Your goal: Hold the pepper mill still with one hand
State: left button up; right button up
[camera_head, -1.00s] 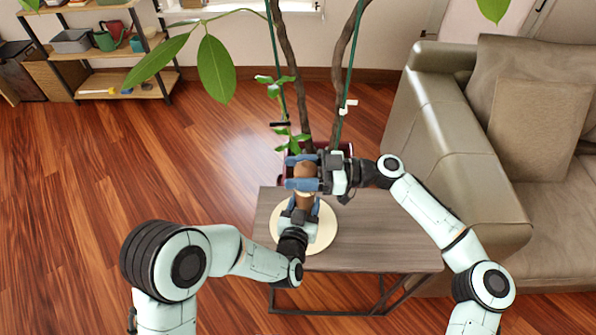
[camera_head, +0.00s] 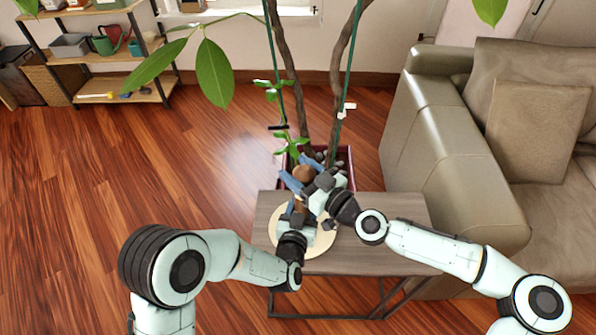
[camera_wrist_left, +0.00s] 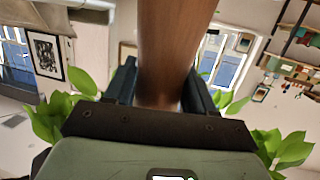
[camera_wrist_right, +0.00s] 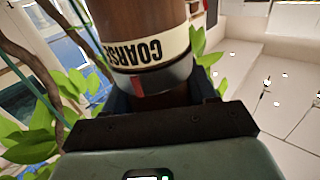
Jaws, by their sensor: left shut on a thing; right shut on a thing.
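The brown wooden pepper mill (camera_head: 303,173) stands over the round cream mat (camera_head: 325,240) on the small table. My left gripper (camera_head: 297,207) is shut on its lower body; in the left wrist view the brown body (camera_wrist_left: 175,45) runs up between the fingers (camera_wrist_left: 158,85). My right gripper (camera_head: 303,181) is shut around the mill's upper part, above the left one. In the right wrist view the mill (camera_wrist_right: 150,60) shows a cream band reading "COARSE" and a metal ring with a red mark. The grippers hide much of the mill in the head view.
The grey-brown table (camera_head: 390,215) has free room to the right of the mat. A potted plant (camera_head: 345,165) with tall stems stands right behind the table. A grey sofa (camera_head: 450,150) is close on the right. Shelves (camera_head: 110,85) stand far back left.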

jog(key=shift+f+m+t+h, duration=0.15)
jog(key=shift+m+t+h, duration=0.35)
jog(key=shift+t+h, duration=0.1)
jog(key=shift+d, duration=0.1)
jog(key=o, duration=1)
jog(key=shift+o, duration=0.2)
jog(key=v, duration=1.2)
jog(key=shift+s, duration=0.1)
